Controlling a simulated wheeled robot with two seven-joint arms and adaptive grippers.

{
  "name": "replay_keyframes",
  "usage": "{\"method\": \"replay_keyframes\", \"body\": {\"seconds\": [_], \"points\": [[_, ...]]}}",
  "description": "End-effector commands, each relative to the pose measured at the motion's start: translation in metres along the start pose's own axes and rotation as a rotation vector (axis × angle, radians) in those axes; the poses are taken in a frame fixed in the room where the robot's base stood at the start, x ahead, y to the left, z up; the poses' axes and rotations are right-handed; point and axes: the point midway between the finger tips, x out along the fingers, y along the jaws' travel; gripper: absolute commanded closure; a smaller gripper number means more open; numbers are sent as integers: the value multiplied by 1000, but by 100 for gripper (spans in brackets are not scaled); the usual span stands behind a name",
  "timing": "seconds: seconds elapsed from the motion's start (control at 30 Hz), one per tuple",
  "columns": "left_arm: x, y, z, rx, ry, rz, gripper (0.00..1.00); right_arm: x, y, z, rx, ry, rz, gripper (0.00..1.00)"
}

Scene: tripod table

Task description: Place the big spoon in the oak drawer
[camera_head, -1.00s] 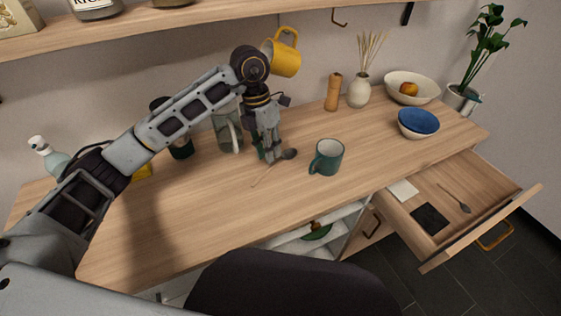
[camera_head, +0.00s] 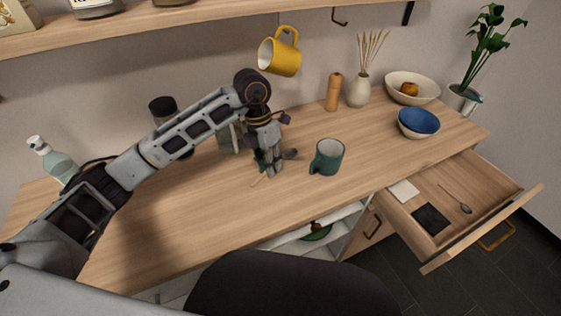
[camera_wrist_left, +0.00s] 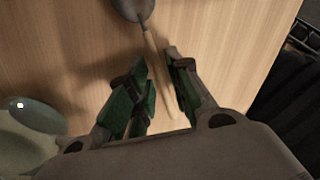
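The big spoon (camera_head: 291,154) lies on the counter, with a dark bowl and a pale wooden handle. My left gripper (camera_head: 271,172) is low over its handle and hides part of it. In the left wrist view the spoon's bowl (camera_wrist_left: 133,9) is at the top, and its handle runs down between the fingers of my left gripper (camera_wrist_left: 156,60). The fingers are open, one on each side of the handle, with a gap showing. The oak drawer (camera_head: 478,238) is pulled out at the right. My right gripper is not in view.
In the drawer are a small spoon (camera_head: 465,207), a dark square (camera_head: 431,219) and a white card (camera_head: 404,191). A teal mug (camera_head: 328,158) stands just right of the gripper. A yellow mug (camera_head: 280,57) hangs behind. Bowls (camera_head: 418,125) stand farther right. The front counter is clear.

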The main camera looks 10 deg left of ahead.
Motion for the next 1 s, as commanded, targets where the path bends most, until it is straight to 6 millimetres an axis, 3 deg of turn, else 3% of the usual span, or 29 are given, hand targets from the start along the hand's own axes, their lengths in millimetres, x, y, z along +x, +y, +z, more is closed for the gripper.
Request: {"method": "replay_keyframes", "body": {"seconds": [0.1, 0.27, 0.73, 1.0], "points": [[0, 0, 0, 0, 0, 0, 80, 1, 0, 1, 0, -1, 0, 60], [0, 0, 0, 0, 0, 0, 100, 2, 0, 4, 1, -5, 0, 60], [-4, -1, 0, 0, -1, 0, 100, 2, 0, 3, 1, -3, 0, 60], [-29, -6, 1, 2, -3, 1, 100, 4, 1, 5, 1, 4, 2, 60]]}}
